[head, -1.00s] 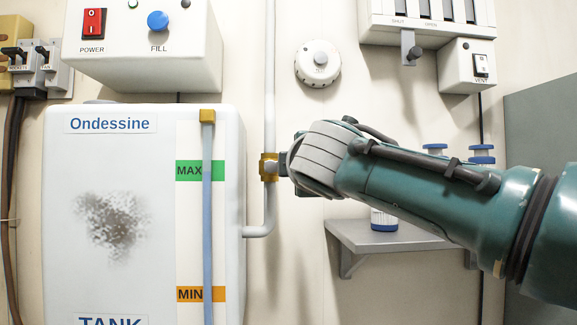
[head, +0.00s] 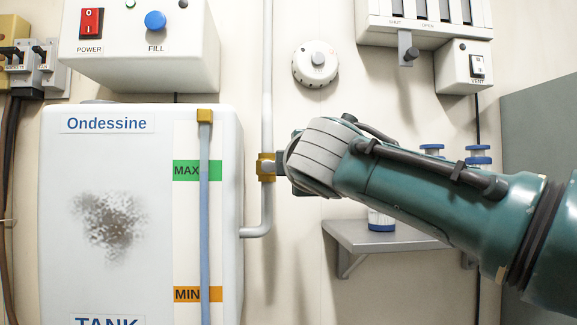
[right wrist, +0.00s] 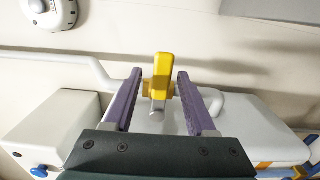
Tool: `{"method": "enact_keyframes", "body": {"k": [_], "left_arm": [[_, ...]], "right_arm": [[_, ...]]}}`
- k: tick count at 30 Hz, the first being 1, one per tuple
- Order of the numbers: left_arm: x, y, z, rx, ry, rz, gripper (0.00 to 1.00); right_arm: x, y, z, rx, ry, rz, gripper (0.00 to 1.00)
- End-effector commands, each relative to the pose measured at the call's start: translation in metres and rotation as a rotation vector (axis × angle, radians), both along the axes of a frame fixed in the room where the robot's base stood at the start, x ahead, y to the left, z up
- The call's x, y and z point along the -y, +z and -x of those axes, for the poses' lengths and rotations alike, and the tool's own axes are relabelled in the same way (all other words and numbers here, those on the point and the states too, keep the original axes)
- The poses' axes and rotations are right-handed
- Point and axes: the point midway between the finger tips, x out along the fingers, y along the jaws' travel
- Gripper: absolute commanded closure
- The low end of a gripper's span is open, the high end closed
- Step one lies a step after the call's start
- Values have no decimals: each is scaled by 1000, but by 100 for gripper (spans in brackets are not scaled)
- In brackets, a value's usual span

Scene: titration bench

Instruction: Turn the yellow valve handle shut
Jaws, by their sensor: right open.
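The yellow valve (head: 266,167) sits on the white vertical pipe right of the tank. In the right wrist view its yellow handle (right wrist: 163,68) stands up between my gripper's two purple fingers and appears crosswise to the pipe. A silver knob-like stem (right wrist: 157,112) is below it. My right gripper (right wrist: 160,77) is open around the handle, with a visible gap on both sides. In the head view the right gripper (head: 281,163) is at the valve's right side, and my wrist hides most of it and the handle. My left gripper is out of view.
The white tank (head: 140,190) stands just left of the pipe (head: 267,60). A box with a blue FILL button (head: 155,20) is above it. A round dial (head: 315,63) is on the wall. A grey shelf (head: 385,236) with blue-capped bottles is behind my arm.

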Motion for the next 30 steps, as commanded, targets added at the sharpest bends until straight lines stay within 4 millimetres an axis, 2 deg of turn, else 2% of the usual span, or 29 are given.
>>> {"method": "enact_keyframes", "body": {"k": [6,19,24,30], "left_arm": [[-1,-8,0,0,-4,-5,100],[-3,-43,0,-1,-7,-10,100],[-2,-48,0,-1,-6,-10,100],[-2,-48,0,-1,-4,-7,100]], "right_arm": [[1,-3,22,-1,4,-1,44],[2,-4,80,0,3,0,44],[3,-3,91,-2,1,2,44],[4,-1,94,-3,0,2,44]]}}
